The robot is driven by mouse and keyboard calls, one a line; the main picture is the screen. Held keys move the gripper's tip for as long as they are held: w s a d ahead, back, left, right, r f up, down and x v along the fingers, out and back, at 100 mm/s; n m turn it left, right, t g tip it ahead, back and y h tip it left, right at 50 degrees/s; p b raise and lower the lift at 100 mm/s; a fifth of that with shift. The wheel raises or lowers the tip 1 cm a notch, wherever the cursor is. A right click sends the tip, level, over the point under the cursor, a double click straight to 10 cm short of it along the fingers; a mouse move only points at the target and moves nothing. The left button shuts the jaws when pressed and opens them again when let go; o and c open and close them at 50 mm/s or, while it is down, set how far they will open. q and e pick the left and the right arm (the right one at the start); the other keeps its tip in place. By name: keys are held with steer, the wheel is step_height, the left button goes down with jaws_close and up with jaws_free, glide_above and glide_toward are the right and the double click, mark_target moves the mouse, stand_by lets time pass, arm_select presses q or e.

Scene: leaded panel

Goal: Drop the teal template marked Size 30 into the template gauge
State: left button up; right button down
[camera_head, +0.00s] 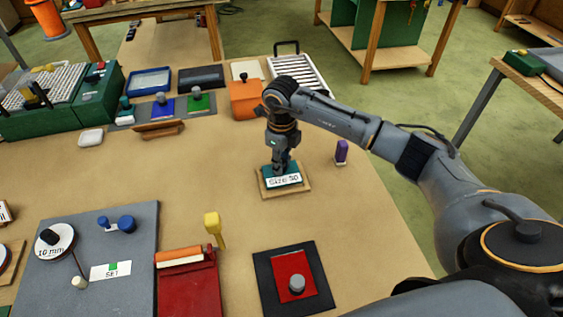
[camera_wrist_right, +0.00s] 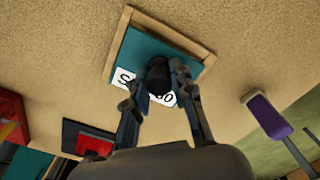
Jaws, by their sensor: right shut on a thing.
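The teal template (camera_head: 271,171), with a white label reading Size 30, lies within a shallow wooden frame (camera_head: 268,193) on the bench. No thing in view is marked as the gauge. My right gripper (camera_head: 281,168) points down over the template. In the right wrist view its fingers (camera_wrist_right: 160,78) are shut on the dark knob of the template (camera_wrist_right: 134,48), and they cover part of the label. I cannot tell whether the template rests fully on the frame's floor. My left gripper is out of view.
A red plate on a black pad (camera_head: 265,291) and a yellow-handled tool (camera_head: 212,224) lie nearer. An orange box (camera_head: 243,101) and a metal rack (camera_head: 318,88) are behind. Bare bench lies left of the frame.

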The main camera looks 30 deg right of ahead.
steer(key=shift+b, duration=0.35)
stand_by(0.7)
steer(key=shift+f+b, duration=0.8)
steer(key=shift+f, duration=0.15)
steer(key=c, duration=1.1)
jaws_free()
steer(key=shift+o, duration=0.2)
steer(key=shift+r, duration=0.1)
step_height(320, 180, up, 12)
steer(key=shift+f, duration=0.1)
